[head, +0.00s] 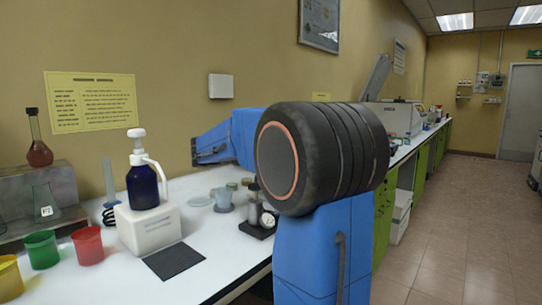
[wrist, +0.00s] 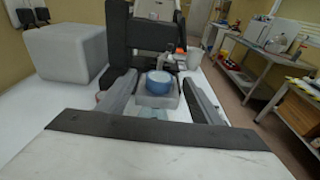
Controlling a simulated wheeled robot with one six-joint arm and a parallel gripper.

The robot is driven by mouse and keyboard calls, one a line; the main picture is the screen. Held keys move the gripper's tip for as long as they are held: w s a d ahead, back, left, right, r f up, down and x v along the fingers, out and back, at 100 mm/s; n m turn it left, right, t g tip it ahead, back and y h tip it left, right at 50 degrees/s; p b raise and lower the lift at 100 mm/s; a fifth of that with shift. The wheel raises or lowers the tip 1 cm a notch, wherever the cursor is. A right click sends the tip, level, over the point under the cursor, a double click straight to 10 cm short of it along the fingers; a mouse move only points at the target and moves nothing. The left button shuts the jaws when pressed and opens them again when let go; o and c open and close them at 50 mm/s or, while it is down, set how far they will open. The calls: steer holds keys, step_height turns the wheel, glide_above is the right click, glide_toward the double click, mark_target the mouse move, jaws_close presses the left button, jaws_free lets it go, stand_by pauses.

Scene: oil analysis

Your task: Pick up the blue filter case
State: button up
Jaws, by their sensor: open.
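In the wrist view, a small round blue case (wrist: 159,83), which looks like the blue filter case, sits on a grey block-like support (wrist: 171,101). My gripper (wrist: 160,79) is open, with one finger to the left and one to the right of the case. The case shows between the fingers, toward their far ends. I cannot tell whether either finger touches it. In the head view my arm's blue links and black joint cover part of the bench, and I make out neither the case nor the gripper there.
A large grey box (wrist: 65,54) stands left of the fingers, and a black upright device (wrist: 147,40) rises behind the case. In the head view, a dark blue pump bottle (head: 143,187) stands on a white block (head: 147,227), near red (head: 88,246) and green (head: 41,250) cups.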

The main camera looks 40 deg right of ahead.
steer(key=shift+w+d+f, duration=0.15)
steer(key=shift+d+f, duration=0.05)
steer(key=shift+d, duration=0.9)
steer(key=shift+c, duration=0.3)
steer(key=c, duration=1.1)
step_height(320, 180, up, 10)
steer(key=shift+r, duration=0.1)
